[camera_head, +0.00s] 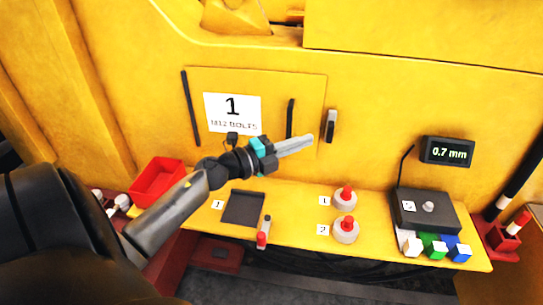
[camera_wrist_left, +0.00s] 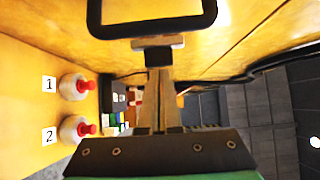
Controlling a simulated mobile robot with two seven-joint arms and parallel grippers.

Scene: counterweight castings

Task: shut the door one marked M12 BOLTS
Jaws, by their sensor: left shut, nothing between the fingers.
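Door one (camera_head: 255,84) is a yellow panel with a white sign (camera_head: 232,113) reading "1 M12 BOLTS". It has a black strip (camera_head: 190,108) at its left edge and a black handle (camera_head: 291,118) near its right. It looks nearly flush with the yellow body; I cannot tell whether a small gap remains. A dark latch (camera_head: 331,125) is right of the door. My left gripper (camera_head: 309,140) is shut and empty, in front of the door's lower right. In the left wrist view its fingertips (camera_wrist_left: 158,45) are close to a black handle loop (camera_wrist_left: 152,30); contact is unclear. My right gripper is not in view.
Below the door, a yellow shelf (camera_head: 290,234) carries a dark tray (camera_head: 242,208), two red-topped white buttons (camera_head: 346,195) (camera_head: 344,230), and a dark box (camera_head: 425,210) with coloured blocks. A red bin (camera_head: 158,181) is left. A display (camera_head: 447,152) reads 0.7 mm.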

